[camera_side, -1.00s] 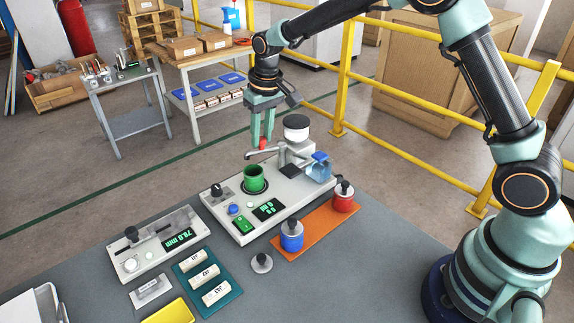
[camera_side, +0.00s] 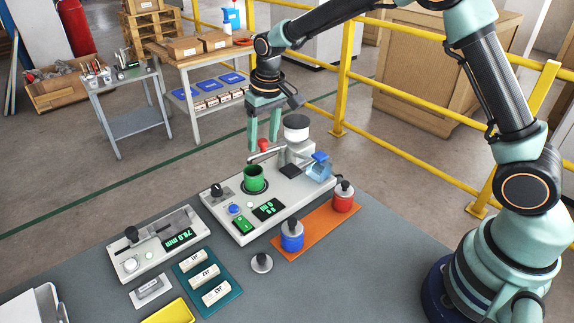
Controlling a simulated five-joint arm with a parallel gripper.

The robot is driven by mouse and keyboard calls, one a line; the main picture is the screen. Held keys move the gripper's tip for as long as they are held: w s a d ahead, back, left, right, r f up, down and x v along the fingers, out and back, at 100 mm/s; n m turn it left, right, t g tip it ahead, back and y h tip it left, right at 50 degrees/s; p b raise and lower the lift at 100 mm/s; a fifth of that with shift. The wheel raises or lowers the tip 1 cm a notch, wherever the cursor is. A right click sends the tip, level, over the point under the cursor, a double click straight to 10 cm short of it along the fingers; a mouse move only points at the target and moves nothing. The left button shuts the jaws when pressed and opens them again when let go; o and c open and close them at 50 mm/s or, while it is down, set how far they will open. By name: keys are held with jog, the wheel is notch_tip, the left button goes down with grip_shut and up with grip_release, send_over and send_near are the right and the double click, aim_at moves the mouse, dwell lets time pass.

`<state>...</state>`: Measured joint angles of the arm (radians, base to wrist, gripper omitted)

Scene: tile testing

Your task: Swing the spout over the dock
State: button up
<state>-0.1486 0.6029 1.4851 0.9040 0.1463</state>
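The spout (camera_side: 271,153) is a thin grey arm reaching left from the dispenser (camera_side: 297,150), with a red knob (camera_side: 263,146) standing on it. Its free end appears just above the back rim of a green cup (camera_side: 254,180). The cup sits in a dark round seat on the light grey machine, probably the dock; the cup hides most of that seat. My gripper (camera_side: 264,148) points down with its two fingers spread apart on either side of the red knob. A gap shows between the fingers and the knob.
A blue-capped clear container (camera_side: 319,168) stands right of the spout. A blue weight (camera_side: 292,236) and a red weight (camera_side: 343,197) stand on an orange mat (camera_side: 315,234) in front. A gauge unit (camera_side: 155,246) and a teal tray (camera_side: 220,297) lie to the left.

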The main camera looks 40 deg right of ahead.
aim_at(265, 141)
jog(key=shift+r, duration=3)
jog(key=shift+r, duration=0.1)
jog(key=shift+s+d+r, duration=0.15)
jog(key=shift+s+r, duration=0.05)
jog(key=shift+r, duration=0.05)
jog(key=s+d+r+t, duration=0.2)
jog(key=s+d+r, duration=0.2)
jog(key=s+r, duration=0.55)
jog(key=s+d+f+t, duration=0.1)
jog(key=s, duration=0.5)
jog(key=s+d+f, duration=0.2)
jog(key=s, duration=0.4)
jog(key=shift+s+d+f+t, duration=0.15)
jog(key=shift+f+t, duration=0.1)
jog(key=shift+t, duration=0.15)
